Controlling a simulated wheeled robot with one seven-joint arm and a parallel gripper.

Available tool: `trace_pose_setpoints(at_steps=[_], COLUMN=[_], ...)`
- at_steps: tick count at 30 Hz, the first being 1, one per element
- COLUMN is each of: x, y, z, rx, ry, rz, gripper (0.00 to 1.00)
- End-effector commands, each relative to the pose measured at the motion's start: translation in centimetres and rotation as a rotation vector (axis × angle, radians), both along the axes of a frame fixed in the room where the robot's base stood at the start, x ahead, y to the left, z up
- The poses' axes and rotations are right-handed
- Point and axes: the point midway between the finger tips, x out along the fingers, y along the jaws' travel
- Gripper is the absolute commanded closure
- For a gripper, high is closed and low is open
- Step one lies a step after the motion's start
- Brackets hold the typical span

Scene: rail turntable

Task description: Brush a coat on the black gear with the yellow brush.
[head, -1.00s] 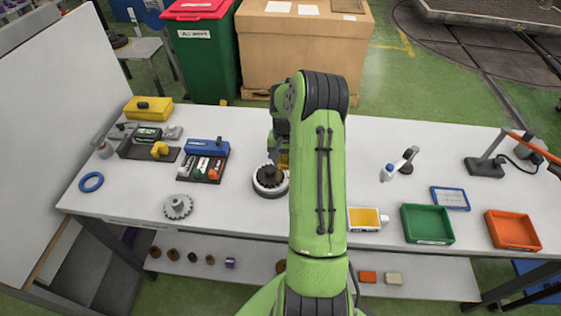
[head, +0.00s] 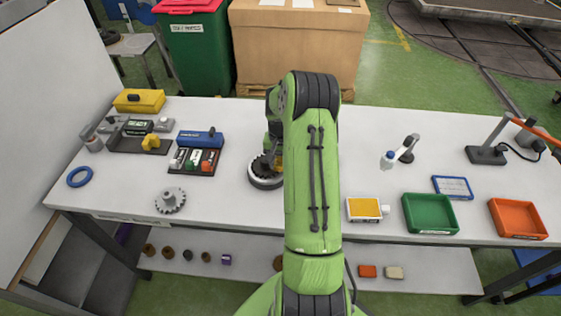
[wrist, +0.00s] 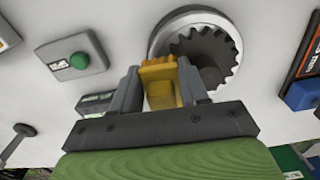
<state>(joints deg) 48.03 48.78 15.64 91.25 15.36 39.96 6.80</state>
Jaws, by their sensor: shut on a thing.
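The black gear (head: 262,166) lies on a round light-rimmed turntable (head: 266,184) left of my arm in the head view. In the wrist view the gear (wrist: 213,47) sits inside the turntable's pale rim (wrist: 160,38), just beyond the fingers. My gripper (wrist: 161,92) is shut on the yellow brush (wrist: 160,72), with a grey finger on each side of it. The brush's far end is close to the gear's left edge; I cannot tell whether they touch. In the head view my arm hides most of the gripper and brush.
A dark rack with a blue block (head: 200,140) stands left of the turntable, with a grey gear (head: 170,200) in front. A green-button box (wrist: 74,58) shows in the wrist view. A green tray (head: 430,232) and orange tray (head: 518,235) are at right.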

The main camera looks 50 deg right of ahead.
Motion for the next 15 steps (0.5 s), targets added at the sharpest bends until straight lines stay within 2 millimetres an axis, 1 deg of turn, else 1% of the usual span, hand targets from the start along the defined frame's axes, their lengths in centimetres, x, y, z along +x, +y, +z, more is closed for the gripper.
trace_pose_setpoints(at_steps=[8,15], x=[0.01,0.01], y=[-0.01,-0.01], z=[0.00,-0.39], rx=[0.000,0.000], ry=[0.000,0.000], rz=[0.000,0.000], gripper=[0.80,0.80])
